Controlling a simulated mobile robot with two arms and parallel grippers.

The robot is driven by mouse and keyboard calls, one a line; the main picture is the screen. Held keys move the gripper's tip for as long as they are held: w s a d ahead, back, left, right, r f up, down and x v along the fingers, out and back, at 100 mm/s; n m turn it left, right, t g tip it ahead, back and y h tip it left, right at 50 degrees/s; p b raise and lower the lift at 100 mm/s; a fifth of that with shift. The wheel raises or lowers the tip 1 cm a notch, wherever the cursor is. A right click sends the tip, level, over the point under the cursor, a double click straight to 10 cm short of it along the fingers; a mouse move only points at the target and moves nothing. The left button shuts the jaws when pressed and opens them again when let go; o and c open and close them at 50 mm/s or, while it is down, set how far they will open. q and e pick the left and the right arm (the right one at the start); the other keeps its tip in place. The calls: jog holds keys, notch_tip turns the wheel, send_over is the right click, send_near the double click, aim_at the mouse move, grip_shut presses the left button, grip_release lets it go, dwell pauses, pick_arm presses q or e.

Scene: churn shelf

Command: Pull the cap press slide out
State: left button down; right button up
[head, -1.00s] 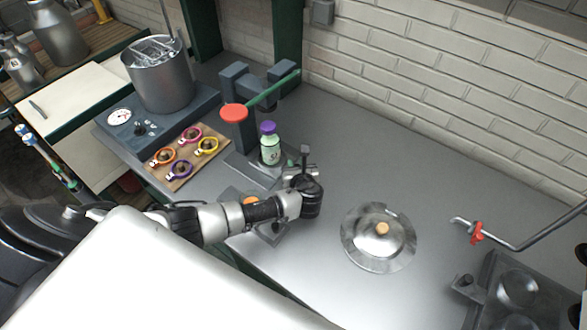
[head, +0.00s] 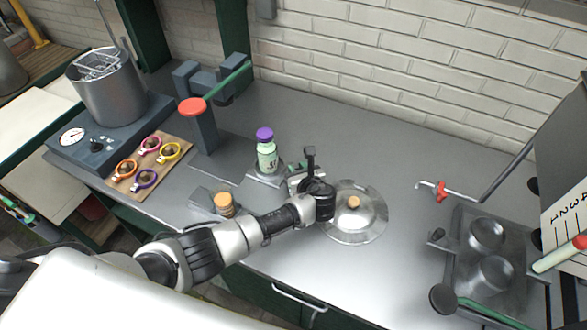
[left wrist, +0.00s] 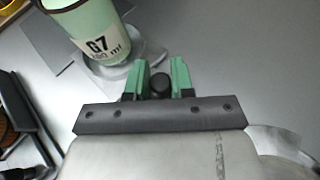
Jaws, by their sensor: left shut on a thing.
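The cap press (head: 205,130) is a grey post with a red disc on top and a green lever. Its slide (head: 262,179) is a grey plate out to the right of the post. On it stands a pale green bottle (head: 267,157) with a purple cap, upright. In the left wrist view the bottle (left wrist: 90,38) reads G7 and stands on the slide's round seat. My left gripper (head: 295,183) is at the slide's right end, its green fingers closed around a black knob (left wrist: 160,85). The knob is hidden in the head view. My right gripper is not in view.
A metal lid (head: 355,228) with a cork knob lies just right of my gripper. A cork-topped piece (head: 223,204) stands on the front left. A board with coloured rings (head: 148,165) and a pot (head: 108,88) are further left. Free counter lies behind the lid.

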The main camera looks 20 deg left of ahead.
pick_arm(q)
jog(key=c, duration=1)
grip_release()
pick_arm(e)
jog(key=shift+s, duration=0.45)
pick_arm(q)
jog(key=v, duration=1)
jog(key=shift+s+d+r+b, duration=0.2)
jog(key=shift+s+b, duration=0.1)
jog(key=shift+b, duration=0.05)
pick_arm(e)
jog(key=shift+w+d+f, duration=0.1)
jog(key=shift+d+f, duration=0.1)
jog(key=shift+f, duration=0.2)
